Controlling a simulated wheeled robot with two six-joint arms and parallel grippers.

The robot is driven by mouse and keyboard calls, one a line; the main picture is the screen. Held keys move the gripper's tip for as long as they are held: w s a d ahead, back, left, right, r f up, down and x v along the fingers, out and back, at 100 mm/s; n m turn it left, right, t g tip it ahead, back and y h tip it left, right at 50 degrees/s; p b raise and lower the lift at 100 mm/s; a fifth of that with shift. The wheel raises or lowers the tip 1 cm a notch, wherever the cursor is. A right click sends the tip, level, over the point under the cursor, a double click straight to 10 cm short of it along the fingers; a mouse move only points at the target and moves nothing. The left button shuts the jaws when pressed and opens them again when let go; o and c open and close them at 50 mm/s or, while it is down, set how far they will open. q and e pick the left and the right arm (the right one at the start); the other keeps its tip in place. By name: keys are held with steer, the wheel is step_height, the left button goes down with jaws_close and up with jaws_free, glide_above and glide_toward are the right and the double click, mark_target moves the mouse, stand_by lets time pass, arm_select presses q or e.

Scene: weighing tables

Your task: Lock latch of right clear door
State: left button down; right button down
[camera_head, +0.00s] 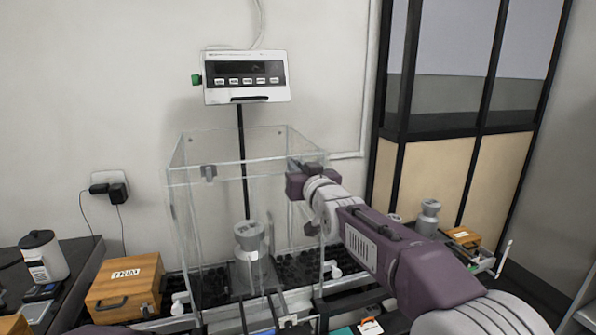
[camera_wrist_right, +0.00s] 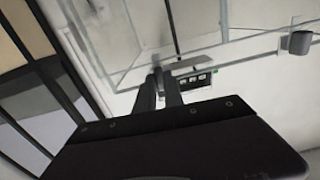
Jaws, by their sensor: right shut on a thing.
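The clear box (camera_head: 207,222) of the balance stands in the middle of the head view, with clear walls and doors. My right gripper (camera_head: 300,166) reaches its upper right front corner. In the right wrist view, my right gripper's fingers (camera_wrist_right: 160,84) are shut on the grey latch (camera_wrist_right: 192,62) of the right clear door. In the head view my gripper mostly hides this latch, so I cannot tell its exact angle. My left gripper is out of view.
A grey metal weight (camera_head: 249,237) stands inside the box. The display unit (camera_head: 246,77) is above it on a black post. A wooden box (camera_head: 125,287) is at the left, and another weight (camera_head: 428,216) and wooden box (camera_head: 464,237) are at the right, beyond my arm.

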steer(key=shift+f+n, duration=0.25)
steer(key=shift+n, duration=0.15)
steer(key=c, duration=1.4)
jaws_free()
steer(key=shift+r, duration=0.1)
steer(key=shift+c, duration=0.2)
steer(key=b+v, duration=0.2)
steer(key=v, duration=0.7)
steer(key=shift+b, duration=0.3)
